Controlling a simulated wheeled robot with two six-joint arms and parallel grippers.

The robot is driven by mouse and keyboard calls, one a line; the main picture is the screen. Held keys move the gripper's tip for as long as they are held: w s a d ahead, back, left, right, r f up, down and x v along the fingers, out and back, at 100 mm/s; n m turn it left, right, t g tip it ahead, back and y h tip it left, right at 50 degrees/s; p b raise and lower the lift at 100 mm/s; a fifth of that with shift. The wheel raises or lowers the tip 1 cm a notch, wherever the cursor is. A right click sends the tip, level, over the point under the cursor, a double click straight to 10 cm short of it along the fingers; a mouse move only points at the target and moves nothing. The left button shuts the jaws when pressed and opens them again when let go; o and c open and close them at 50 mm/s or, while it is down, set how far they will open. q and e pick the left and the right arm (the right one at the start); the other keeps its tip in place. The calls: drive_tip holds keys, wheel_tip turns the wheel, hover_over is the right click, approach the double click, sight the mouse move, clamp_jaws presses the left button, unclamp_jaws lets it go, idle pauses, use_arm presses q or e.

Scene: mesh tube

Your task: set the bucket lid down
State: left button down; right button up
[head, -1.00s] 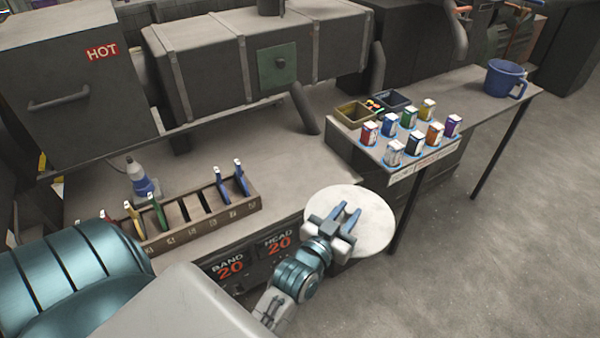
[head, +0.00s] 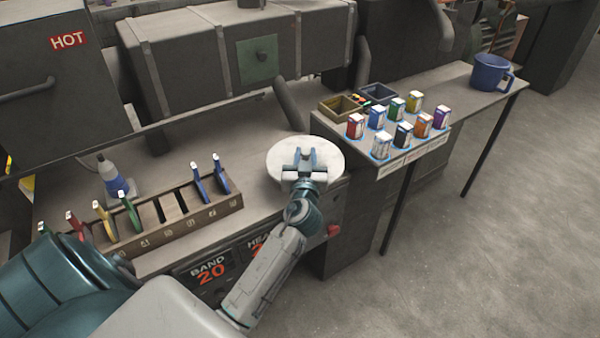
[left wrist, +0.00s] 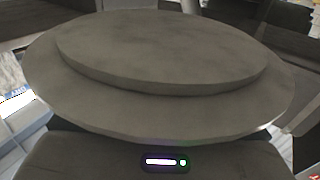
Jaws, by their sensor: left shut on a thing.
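The bucket lid (head: 331,157) is a pale round disc. My left gripper (head: 306,158) is shut on it, with its fingers lying across the lid in the head view. The lid appears over the right end of the grey bench, beside the slotted rack; I cannot tell whether it touches the bench. In the left wrist view the lid (left wrist: 160,65) fills most of the picture, showing a raised round step, and hides what lies beyond. My right gripper is not in view.
A slotted wooden rack (head: 165,234) with coloured-handled tools and a grey-blue bottle (head: 113,180) stand left on the bench. A side table to the right holds several coloured containers (head: 403,134), small bins (head: 340,107) and a blue jug (head: 490,73). Bench space (head: 225,150) behind the rack is clear.

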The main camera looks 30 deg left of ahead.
use_arm(q)
wheel_tip(320, 180, down, 6)
drive_tip(key=shift+r, duration=0.15)
drive_tip(key=c, duration=1.2)
unclamp_jaws()
drive_tip(key=shift+o, duration=0.2)
